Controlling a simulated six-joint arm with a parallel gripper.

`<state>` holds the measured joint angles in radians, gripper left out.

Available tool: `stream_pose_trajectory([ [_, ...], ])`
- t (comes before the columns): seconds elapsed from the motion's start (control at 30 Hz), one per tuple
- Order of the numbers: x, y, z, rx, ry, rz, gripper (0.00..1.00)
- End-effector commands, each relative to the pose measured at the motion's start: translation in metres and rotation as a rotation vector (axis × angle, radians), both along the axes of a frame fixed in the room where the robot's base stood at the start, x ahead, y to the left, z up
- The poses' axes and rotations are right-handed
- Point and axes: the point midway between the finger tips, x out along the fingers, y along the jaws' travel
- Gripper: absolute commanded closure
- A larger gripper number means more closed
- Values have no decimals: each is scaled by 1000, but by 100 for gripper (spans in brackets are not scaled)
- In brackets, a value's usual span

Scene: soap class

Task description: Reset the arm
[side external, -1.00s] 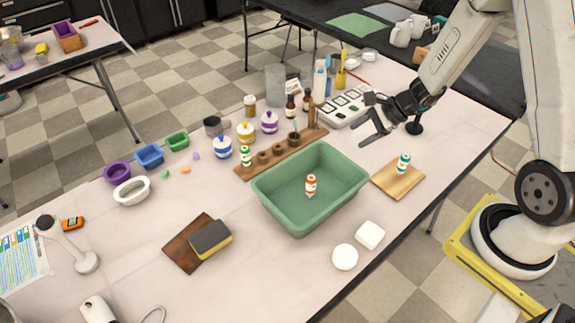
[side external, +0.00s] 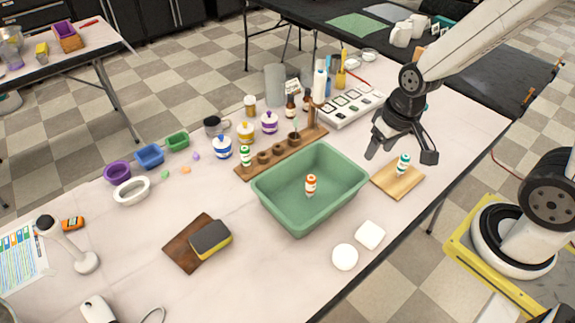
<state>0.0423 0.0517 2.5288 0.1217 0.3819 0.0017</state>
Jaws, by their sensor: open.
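My gripper (side external: 402,157) is open and empty, pointing down above the right part of the table, near the wooden board. A small white bottle with a teal cap and label (side external: 403,163) stands on the light wooden board (side external: 391,187). The gripper's fingers appear on either side of the bottle in the picture, but I cannot tell how high above it they are. A white bottle with an orange cap and label (side external: 311,185) stands upright in the green tub (side external: 270,205). A bottle with a green cap (side external: 245,156) stands at the left end of the wooden rack (side external: 285,154).
White soap pieces (side external: 370,235) lie in front of the tub. A sponge (side external: 211,240) rests on a dark board (side external: 185,258). Several lidded jars (side external: 246,133) and dropper bottles stand behind the rack. A white tray of dark squares (side external: 350,107) lies at the back right.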

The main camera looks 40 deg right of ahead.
Motion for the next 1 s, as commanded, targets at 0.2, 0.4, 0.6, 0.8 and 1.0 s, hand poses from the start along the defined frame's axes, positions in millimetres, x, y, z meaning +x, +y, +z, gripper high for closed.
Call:
stream_pose_trajectory([
  [0.2, -2, 4, 7, -64, -48, 137, 36],
  [0.4, -2, 4, 8, -71, -52, 149, 36],
  [0.6, -2, 4, 8, -70, -51, 147, 36],
  [0.8, -2, 4, 8, -70, -51, 147, 36],
  [1.0, -2, 4, 8, -70, -51, 147, 36],
])
